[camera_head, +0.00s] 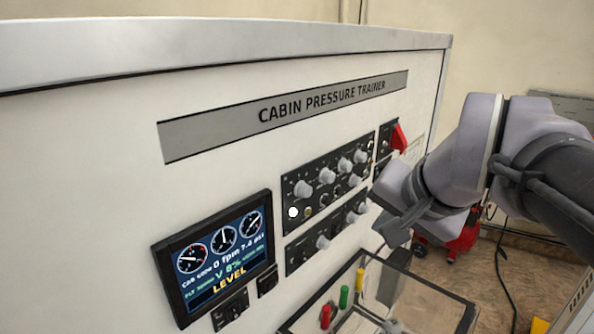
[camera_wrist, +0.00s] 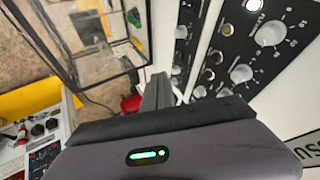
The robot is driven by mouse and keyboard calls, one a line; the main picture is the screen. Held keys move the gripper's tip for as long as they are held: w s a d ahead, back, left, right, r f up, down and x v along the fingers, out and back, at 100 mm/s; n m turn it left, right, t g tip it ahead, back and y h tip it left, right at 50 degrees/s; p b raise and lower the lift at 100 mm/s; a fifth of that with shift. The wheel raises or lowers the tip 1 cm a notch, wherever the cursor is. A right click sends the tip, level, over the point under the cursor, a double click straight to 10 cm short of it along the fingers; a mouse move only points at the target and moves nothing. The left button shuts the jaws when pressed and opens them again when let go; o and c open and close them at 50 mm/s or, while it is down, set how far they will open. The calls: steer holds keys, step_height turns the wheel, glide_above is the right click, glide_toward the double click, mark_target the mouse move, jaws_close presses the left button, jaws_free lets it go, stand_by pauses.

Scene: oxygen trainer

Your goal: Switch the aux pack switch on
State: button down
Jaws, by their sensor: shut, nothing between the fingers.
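The cabin pressure trainer (camera_head: 100,120) is a white cabinet with black control panels. No label is legible enough to tell which control is the aux pack switch. The upper knob panel (camera_head: 328,182) has several light knobs and small round controls; a white lamp (camera_head: 292,212) is lit at its left. Small switch panels (camera_head: 230,309) sit below the display. My gripper (camera_head: 393,236) is in front of the cabinet, right of the lower knob panel (camera_head: 326,238), apparently touching nothing. In the wrist view its fingers (camera_wrist: 158,90) are together and empty, with knob panels (camera_wrist: 265,40) to their right.
The display (camera_head: 216,257) reads LEVEL. A clear dark-edged box (camera_head: 440,300) with green (camera_head: 344,297), red (camera_head: 325,316) and yellow (camera_head: 360,279) handles projects below the panels. A red guard (camera_head: 398,138) sits at upper right. A red object (camera_head: 455,240) stands on the floor behind my arm.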

mark_target(341, 222)
steer(key=w+a+f+p, duration=0.1)
steer(key=w+a+f, duration=0.2)
steer(key=w+f, duration=0.4)
steer(key=shift+w+a, duration=0.25)
steer(key=shift+w, duration=0.7)
steer(key=shift+w+a+r, duration=0.1)
steer(key=shift+a, duration=0.1)
steer(key=shift+r, duration=0.1)
steer(key=shift+w+r+p, duration=0.1)
steer(key=shift+r+p, duration=0.4)
steer(key=shift+r, duration=0.25)
